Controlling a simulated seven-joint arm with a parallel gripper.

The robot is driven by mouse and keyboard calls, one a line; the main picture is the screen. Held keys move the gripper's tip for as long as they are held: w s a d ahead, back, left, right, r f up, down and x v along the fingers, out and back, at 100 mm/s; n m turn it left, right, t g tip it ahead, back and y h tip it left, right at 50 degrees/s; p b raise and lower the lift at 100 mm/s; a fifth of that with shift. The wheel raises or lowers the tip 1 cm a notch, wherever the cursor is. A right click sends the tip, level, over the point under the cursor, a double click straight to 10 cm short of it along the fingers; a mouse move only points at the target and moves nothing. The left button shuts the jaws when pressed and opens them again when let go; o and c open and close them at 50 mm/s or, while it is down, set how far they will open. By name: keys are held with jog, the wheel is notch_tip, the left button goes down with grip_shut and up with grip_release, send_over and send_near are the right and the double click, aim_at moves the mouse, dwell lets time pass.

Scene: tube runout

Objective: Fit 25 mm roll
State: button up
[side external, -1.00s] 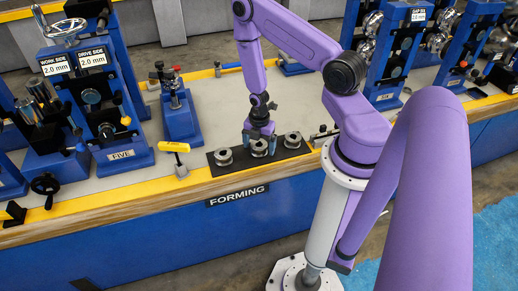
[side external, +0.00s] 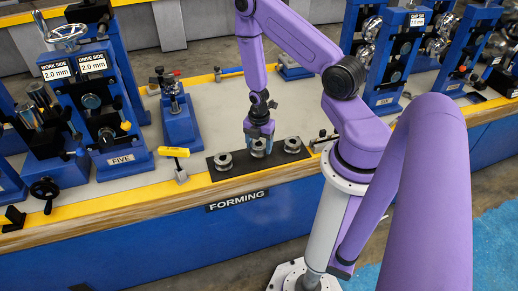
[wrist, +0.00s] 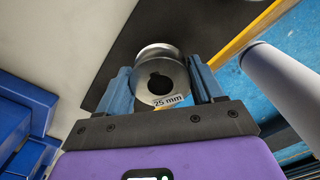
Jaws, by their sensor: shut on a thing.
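A grey metal roll (wrist: 160,75) with a keyed bore and a "25 mm" label sits between the blue fingers of my gripper (wrist: 162,88) in the wrist view. My gripper is shut on it. In the side view my gripper (side external: 259,131) points down over the middle of the dark mat (side external: 240,164), with the held roll (side external: 258,149) partly hidden by the fingers. Its clearance from the mat is too small to tell. Two similar rolls stand on the mat, one to the left (side external: 223,162) and one to the right (side external: 292,145).
The blue mill stand marked FIVE (side external: 122,160) is at the left, with work-side and drive-side displays reading 2.0 mm. A yellow-handled tool (side external: 175,153) stands left of the mat. A small blue fixture (side external: 179,122) is behind it. The bench top (side external: 225,110) is clear behind the mat.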

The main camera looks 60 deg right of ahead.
notch_tip(320, 180, up, 7)
jog(key=shift+r, duration=0.2)
dwell(0.3)
